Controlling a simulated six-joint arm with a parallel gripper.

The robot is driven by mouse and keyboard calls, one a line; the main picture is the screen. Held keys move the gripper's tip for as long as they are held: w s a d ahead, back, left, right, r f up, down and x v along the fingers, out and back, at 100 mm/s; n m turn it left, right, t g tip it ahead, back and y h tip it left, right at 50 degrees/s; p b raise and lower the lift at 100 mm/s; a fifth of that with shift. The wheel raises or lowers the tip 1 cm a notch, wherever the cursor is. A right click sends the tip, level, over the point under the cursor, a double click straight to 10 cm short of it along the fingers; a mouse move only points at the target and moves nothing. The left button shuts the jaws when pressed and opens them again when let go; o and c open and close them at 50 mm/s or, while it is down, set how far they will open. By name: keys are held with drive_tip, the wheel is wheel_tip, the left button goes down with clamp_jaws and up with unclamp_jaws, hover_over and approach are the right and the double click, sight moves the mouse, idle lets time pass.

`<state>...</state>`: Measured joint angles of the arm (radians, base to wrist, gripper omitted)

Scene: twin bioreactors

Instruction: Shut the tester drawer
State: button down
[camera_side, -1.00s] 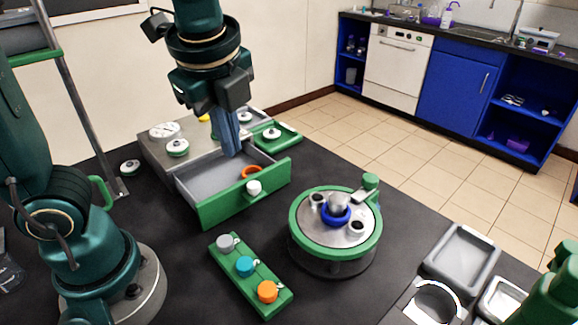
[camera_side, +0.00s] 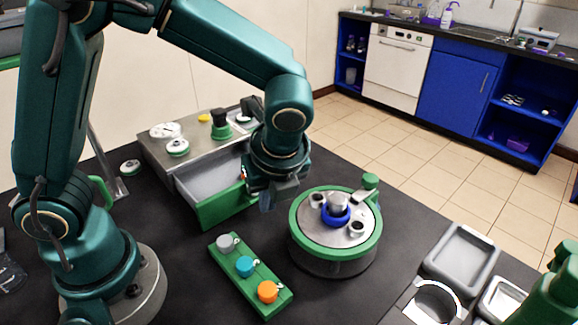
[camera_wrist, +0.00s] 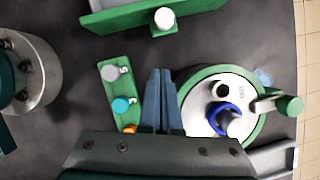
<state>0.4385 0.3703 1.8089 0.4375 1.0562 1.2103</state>
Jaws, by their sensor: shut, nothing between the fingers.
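The tester (camera_side: 150,150) is a grey box with a metal top on the dark table. Its drawer is open, with a grey interior (camera_side: 205,180) and a green front (camera_side: 222,208). In the wrist view the green front (camera_wrist: 125,18) and its white knob (camera_wrist: 164,18) show at the top edge. My gripper (camera_side: 268,204) is shut and empty. It is outside the drawer, in front of the right part of the green front, and my wrist hides that part and the knob in the side view. In the wrist view the fingertips (camera_wrist: 160,72) point toward the drawer front, with a gap between.
A round green-rimmed station (camera_side: 335,245) stands close to the right of my gripper. A green block with grey, blue and orange caps (camera_side: 250,275) lies in front of the drawer. Grey trays (camera_side: 462,258) are at the right. A loose cap (camera_side: 130,166) lies left of the tester.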

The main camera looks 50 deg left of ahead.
drive_tip(key=shift+x, duration=1)
drive_tip(key=shift+w+a+r, duration=0.1)
drive_tip(key=shift+w+a, duration=0.1)
drive_tip(key=shift+a, duration=0.4)
drive_tip(key=shift+w+a+r, duration=0.1)
drive_tip(key=shift+w+a, duration=0.1)
drive_tip(key=shift+a, duration=0.4)
drive_tip(key=shift+w+a, duration=0.2)
drive_tip(key=shift+a, duration=0.45)
hover_over(225, 185)
drive_tip(key=shift+a, duration=0.1)
